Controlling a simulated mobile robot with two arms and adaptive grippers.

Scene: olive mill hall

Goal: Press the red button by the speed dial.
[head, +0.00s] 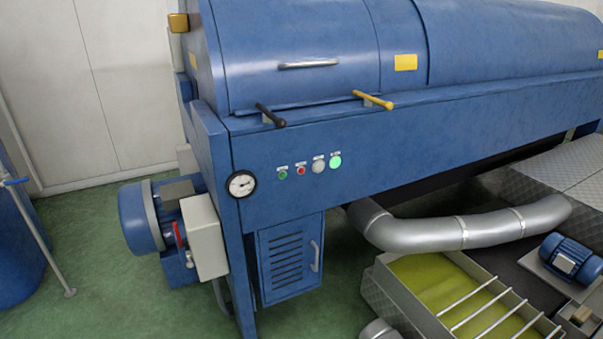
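A small red button (301,170) sits in a row on the front of the blue machine (400,140). A green button (283,174) is to its left. A grey round knob (319,165), which looks like the speed dial, is just to its right. A lit green lamp (336,161) ends the row on the right. The small labels above them are too small to read. Neither of my grippers shows in the head view.
A round gauge (242,184) is left of the buttons. A black lever (270,115) and a yellow lever (373,100) stick out above. A grey box (204,236) and blue motor (139,217) stand at left. A silver pipe (440,232) and a tank of green-yellow liquid (402,295) are at lower right.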

